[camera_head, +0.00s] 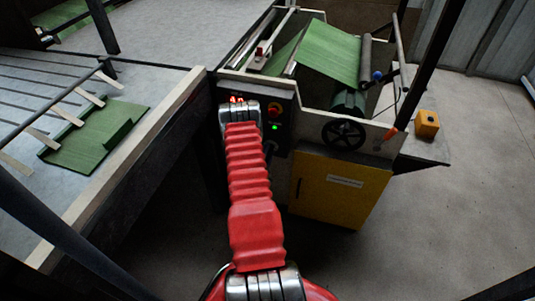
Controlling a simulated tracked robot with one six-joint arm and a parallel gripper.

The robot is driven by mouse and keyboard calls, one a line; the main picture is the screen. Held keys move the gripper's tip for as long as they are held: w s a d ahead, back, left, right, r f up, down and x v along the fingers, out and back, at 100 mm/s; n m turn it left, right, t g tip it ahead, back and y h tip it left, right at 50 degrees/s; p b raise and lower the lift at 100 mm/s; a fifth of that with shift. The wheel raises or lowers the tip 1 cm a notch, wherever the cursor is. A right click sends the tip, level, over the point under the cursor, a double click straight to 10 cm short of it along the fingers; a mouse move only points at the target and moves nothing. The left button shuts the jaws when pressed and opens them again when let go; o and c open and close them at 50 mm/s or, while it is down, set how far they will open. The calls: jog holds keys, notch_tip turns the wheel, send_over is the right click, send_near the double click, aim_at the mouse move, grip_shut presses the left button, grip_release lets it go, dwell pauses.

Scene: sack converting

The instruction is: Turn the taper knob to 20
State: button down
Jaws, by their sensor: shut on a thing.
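The dark control panel (280,120) is on the near side of the sack machine. A red lit display (237,99) shows at its upper left, with digits too small to read. My red arm reaches up from the bottom, and its silver wrist covers the panel's left part. My gripper (243,113) is at the panel there, with its fingertips hidden behind the wrist. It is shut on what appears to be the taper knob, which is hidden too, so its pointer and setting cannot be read.
A red button (274,110) and green light (275,127) are right of my wrist. A black handwheel (343,134), yellow cabinet (340,190) and orange box (427,124) lie further right. Green sheet (328,57) runs over the machine. A table (150,135) edge runs along the left.

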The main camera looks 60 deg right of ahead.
jog(key=shift+s+d, duration=0.1)
jog(key=shift+s, duration=0.15)
jog(key=c, duration=1.8)
grip_release()
jog(key=shift+o, duration=1.4)
jog(key=shift+w, duration=0.1)
jog(key=shift+a, duration=0.25)
jog(key=s+a, duration=0.2)
jog(key=a, duration=1.1)
jog(key=shift+a, duration=0.15)
jog(key=shift+f, duration=0.1)
